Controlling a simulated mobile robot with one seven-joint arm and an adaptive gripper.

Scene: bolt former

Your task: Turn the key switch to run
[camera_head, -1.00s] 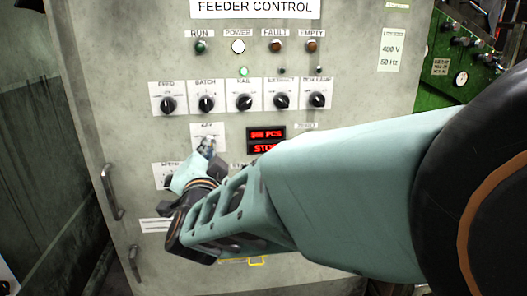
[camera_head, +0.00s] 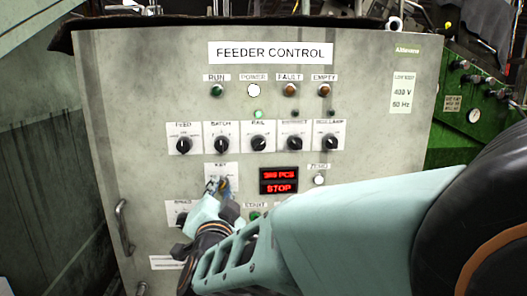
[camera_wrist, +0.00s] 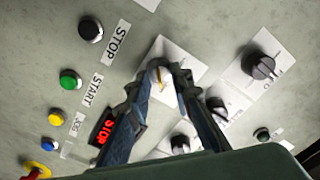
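The key switch plate (camera_head: 221,170), labelled KEY, is on the grey feeder control panel, left of the red display. My gripper (camera_head: 218,186) is at this plate and covers most of the switch. In the wrist view, the plate (camera_wrist: 182,51) lies beyond my fingertips (camera_wrist: 165,73). The fingertips stand a little apart, on either side of the switch's centre, where a small pale and yellowish part shows. I cannot tell whether they touch the key or which way it points. The display (camera_head: 279,181) reads STOP under a piece count.
A row of knobs (camera_head: 257,143) sits above the key switch, with lamps (camera_head: 254,90) higher up. The ZERO button (camera_head: 320,180) is right of the display. The wrist view shows a black STOP button (camera_wrist: 90,30), a green START button (camera_wrist: 70,79) and a yellow button (camera_wrist: 56,115).

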